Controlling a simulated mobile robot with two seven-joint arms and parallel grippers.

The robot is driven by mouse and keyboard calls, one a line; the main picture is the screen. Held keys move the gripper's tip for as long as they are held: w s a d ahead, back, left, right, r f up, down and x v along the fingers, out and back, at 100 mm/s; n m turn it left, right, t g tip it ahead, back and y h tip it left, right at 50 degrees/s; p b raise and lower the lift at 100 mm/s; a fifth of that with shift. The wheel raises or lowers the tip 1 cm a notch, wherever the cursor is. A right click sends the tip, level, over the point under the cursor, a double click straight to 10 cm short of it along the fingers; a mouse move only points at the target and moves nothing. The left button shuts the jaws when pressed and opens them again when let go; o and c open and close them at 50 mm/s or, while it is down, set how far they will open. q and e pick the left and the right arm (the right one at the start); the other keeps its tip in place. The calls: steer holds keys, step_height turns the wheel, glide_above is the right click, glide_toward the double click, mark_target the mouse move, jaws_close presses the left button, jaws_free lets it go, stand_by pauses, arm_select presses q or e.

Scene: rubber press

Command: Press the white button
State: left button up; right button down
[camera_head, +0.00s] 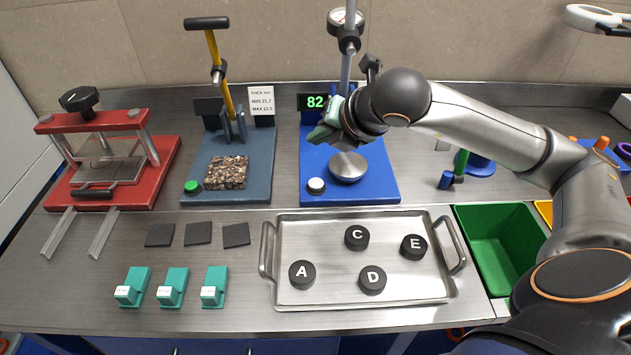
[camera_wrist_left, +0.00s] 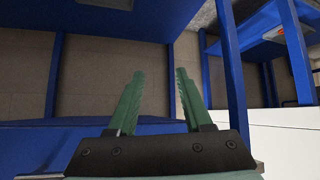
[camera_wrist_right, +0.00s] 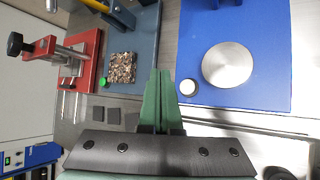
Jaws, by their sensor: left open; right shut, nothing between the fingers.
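The white button (camera_head: 316,185) is a small round cap at the front left of the blue press base (camera_head: 375,190), beside a round metal plate (camera_head: 348,167). In the right wrist view the white button (camera_wrist_right: 189,87) lies just right of my right gripper's fingertips (camera_wrist_right: 160,72). My right gripper (camera_head: 318,136) is shut and empty, and in the head view it hangs above the blue base, behind the button. I see no contact with the button. My left gripper (camera_wrist_left: 156,78) is open and empty, facing blue frame posts away from the worktop.
A grey-blue press base (camera_head: 235,188) with a green button (camera_head: 191,187) stands to the left, with a red clamp press (camera_head: 100,150) beyond. A metal tray (camera_head: 330,292) with lettered black pucks lies in front. A green bin (camera_head: 497,245) is at right.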

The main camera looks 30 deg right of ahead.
steer(key=b, duration=0.3)
glide_above(319, 186)
step_height(319, 186, down, 6)
steer(key=shift+f, duration=0.25)
steer(key=shift+f+b, duration=0.75)
steer(key=shift+b, duration=0.2)
arm_select(q)
steer(key=shift+h, duration=0.3)
steer(key=f, duration=0.1)
steer(key=w+d+f, duration=0.1)
steer(key=d+f, duration=0.1)
steer(key=shift+w+d+f, duration=0.1)
steer(key=shift+w+d, duration=0.05)
steer(key=shift+w, duration=0.1)
steer(key=shift+s+f, duration=0.2)
steer(key=shift+f, duration=0.05)
steer(key=shift+f+b, duration=0.85)
steer(key=shift+b, duration=0.2)
arm_select(e)
steer(key=shift+f, duration=0.45)
